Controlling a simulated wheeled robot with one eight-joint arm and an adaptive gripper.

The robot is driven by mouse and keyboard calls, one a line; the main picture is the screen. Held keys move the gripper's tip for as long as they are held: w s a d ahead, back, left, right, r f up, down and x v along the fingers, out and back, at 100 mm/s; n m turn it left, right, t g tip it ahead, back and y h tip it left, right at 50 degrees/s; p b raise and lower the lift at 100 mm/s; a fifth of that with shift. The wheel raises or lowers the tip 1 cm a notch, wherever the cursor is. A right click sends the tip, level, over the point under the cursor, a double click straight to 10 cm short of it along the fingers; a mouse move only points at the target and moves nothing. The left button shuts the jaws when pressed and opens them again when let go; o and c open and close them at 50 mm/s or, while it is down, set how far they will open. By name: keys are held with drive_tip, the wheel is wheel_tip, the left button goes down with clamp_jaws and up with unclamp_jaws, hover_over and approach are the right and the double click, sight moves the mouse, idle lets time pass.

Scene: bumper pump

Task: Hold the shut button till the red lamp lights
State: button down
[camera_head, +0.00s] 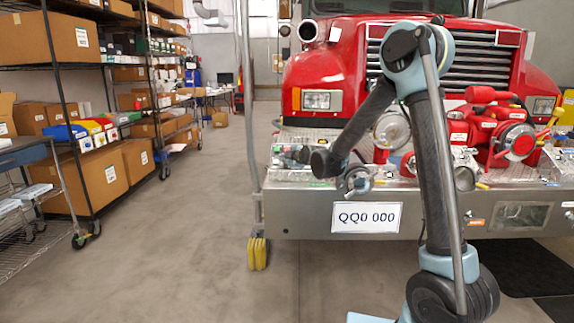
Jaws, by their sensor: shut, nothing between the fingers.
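My gripper (318,163) is the small dark end of my arm, low over the left part of the fire truck's steel bumper (262,197). It looks shut and empty; its fingertips are too small to make out. A bumper pump (492,135) with red housings and pipes sits on the right part of the bumper, partly behind my arm. I cannot make out the shut button or the red lamp, nor whether my gripper touches anything.
The red fire truck (338,72) stands behind the bumper. A metal pole with a yellow foot (258,253) stands at the bumper's left end. Shelves with cardboard boxes (95,180) line the left wall. The grey floor (185,245) between is clear.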

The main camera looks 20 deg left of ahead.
drive_tip(key=shift+s+d+r, duration=0.1)
drive_tip(key=shift+s+r, duration=0.35)
drive_tip(key=shift+r, duration=0.35)
drive_tip(key=shift+s+d+r, duration=0.1)
drive_tip(key=shift+s+r, duration=0.3)
drive_tip(key=shift+r, duration=0.3)
drive_tip(key=shift+s+d+r, duration=0.1)
drive_tip(key=shift+s+r, duration=0.35)
drive_tip(key=shift+r, duration=0.3)
drive_tip(key=shift+s+d+r, duration=0.1)
drive_tip(key=shift+s+r, duration=0.3)
drive_tip(key=shift+r, duration=0.3)
